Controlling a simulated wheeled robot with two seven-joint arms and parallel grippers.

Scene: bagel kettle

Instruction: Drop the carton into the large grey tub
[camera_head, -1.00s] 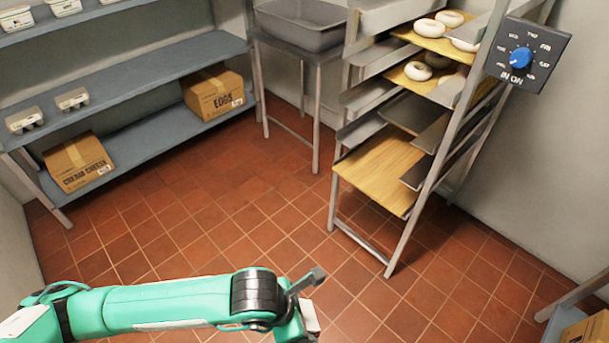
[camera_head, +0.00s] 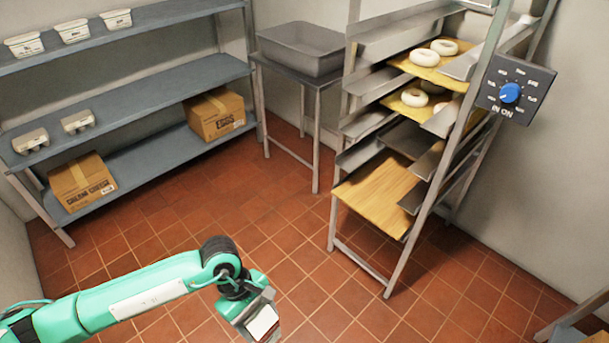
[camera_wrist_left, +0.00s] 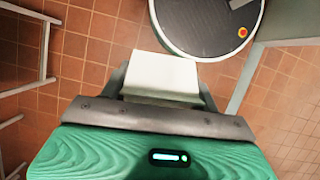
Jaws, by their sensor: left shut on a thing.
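The large grey tub (camera_head: 298,52) stands on a small metal table at the back, between the shelves and the rack, and its visible inside looks empty. My left gripper (camera_head: 256,314) is low at the bottom of the head view, in front of the tub and well apart from it. It is shut on a pale, blocky carton (camera_head: 264,322), which is partly hidden by the gripper. In the left wrist view the carton (camera_wrist_left: 165,73) shows as a plain white face between the fingers. My right gripper is not in view.
Blue-grey shelves (camera_head: 150,97) at the left hold white tubs, two small grey cartons (camera_head: 77,121) and two cardboard boxes. A rack (camera_head: 370,197) with boards and bagels stands right of the tub's table (camera_head: 316,130). The tiled floor between is clear.

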